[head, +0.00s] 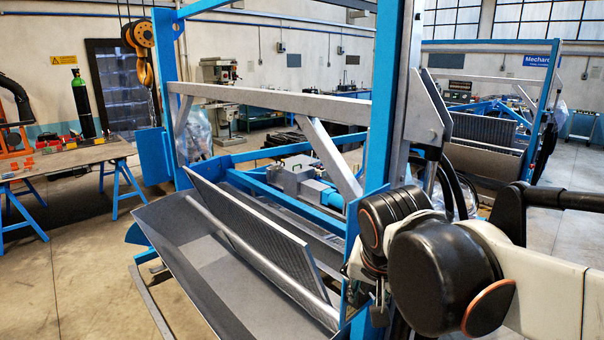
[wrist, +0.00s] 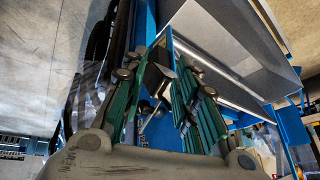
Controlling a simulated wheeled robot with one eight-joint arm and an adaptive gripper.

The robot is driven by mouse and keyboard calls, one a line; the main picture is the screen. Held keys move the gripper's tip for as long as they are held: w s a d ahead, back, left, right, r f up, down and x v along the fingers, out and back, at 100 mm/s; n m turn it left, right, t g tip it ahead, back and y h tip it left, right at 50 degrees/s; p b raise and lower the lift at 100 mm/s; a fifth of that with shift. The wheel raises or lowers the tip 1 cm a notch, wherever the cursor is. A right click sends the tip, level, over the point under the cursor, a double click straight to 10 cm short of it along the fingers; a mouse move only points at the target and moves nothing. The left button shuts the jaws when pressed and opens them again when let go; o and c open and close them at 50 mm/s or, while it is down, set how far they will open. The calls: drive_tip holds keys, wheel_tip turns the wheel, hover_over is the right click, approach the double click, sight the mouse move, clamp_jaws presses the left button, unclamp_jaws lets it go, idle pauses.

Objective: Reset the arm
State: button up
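My gripper (wrist: 162,84) shows in the wrist view, with green linkage fingers spread to the left and right. A gap lies between them, and I see no object held; dark parts near the tips make the fingertips hard to make out. In the head view my white and black arm fills the lower right, close to the blue upright of the frame, and hides part of it. The gripper cannot be made out there. I cannot tell whether the arm touches the frame.
A blue frame (head: 381,100) holds a grey metal trough (head: 195,262) with a ribbed sieve panel (head: 254,225). The trough also shows at the upper right in the wrist view (wrist: 215,40). A workbench (head: 70,156) stands at left. Floor is clear between bench and frame.

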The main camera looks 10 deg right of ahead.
drive_tip(key=s+f+n+b, duration=0.2)
drive_tip(key=s+f+b, duration=0.1)
drive_tip(key=f, duration=0.3)
drive_tip(key=s+d+f+n+t+b, duration=0.1)
drive_tip(key=s+f+n+b, duration=0.1)
drive_tip(key=f+b, duration=0.4)
drive_tip(key=s+f+n+t+y+b, duration=0.1)
drive_tip(key=s+f+n+b, duration=0.1)
drive_tip(key=s+f+b, duration=0.2)
wheel_tip(320, 180, down, 4)
drive_tip(key=shift+s+d+r+b, duration=0.1)
drive_tip(key=shift+s+d+b, duration=0.15)
drive_tip(key=shift+d+b, duration=0.15)
drive_tip(key=shift+o, duration=0.2)
idle(0.9)
